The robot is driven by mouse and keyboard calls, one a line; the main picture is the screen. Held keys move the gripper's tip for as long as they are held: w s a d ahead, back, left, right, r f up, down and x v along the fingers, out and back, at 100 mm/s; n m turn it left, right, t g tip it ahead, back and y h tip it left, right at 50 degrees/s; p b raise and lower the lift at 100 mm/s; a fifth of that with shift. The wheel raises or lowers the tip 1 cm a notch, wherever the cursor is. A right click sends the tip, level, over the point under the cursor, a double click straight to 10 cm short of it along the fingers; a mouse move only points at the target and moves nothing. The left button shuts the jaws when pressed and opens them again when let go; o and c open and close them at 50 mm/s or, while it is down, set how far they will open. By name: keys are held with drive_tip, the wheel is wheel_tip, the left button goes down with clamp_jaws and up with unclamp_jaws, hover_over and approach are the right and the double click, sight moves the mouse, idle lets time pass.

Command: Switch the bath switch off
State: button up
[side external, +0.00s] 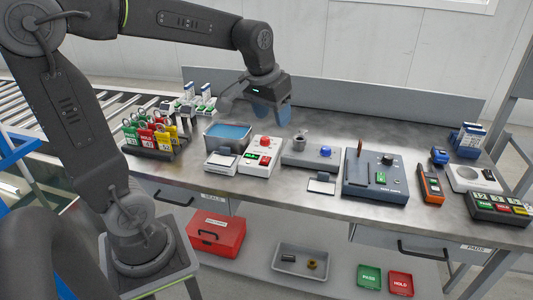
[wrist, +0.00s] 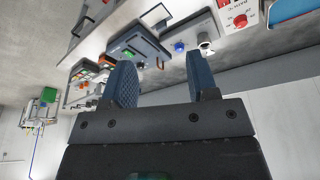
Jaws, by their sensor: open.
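The water bath (side external: 228,133) is a grey tub of blue liquid left of the table's middle. Right of it stands a white control box (side external: 262,155) with a red knob (side external: 264,142) on top. A small switch lit green (side external: 249,154) and a dark red patch show on its front face; the switch's exact position is too small to tell. My gripper (side external: 271,114) is above and behind the box, apart from it, with blue fingers open and empty. In the wrist view, my fingers (wrist: 163,77) are spread, with the white box (wrist: 238,24) at the upper right.
A grey unit with a blue knob (side external: 326,152) and a dark blue test unit (side external: 377,174) stand right of the box. A padlock rack (side external: 155,148) stands left of the bath. A small white device (side external: 221,162) sits before the bath.

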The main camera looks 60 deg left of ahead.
drive_tip(key=w+a+f+n+g, duration=0.25)
drive_tip(key=w+a+f, duration=0.35)
drive_tip(key=a, duration=0.4)
drive_tip(key=n, duration=0.3)
hover_over(267, 157)
wheel_tip(267, 157, down, 7)
drive_tip(key=shift+g+h, duration=0.25)
drive_tip(key=shift+h, duration=0.15)
wheel_tip(267, 157, down, 14)
drive_tip(key=shift+a+r, duration=0.1)
drive_tip(key=shift+r, duration=0.05)
drive_tip(key=c, duration=0.9)
drive_tip(key=shift+s+d+r+t+y, duration=0.1)
drive_tip(key=shift+s+d+t+y, duration=0.05)
drive_tip(key=shift+t+y, duration=0.45)
drive_tip(key=shift+s+d+r+t+y, duration=0.1)
drive_tip(key=shift+s+t+y, duration=0.05)
drive_tip(key=shift+t+y, duration=0.45)
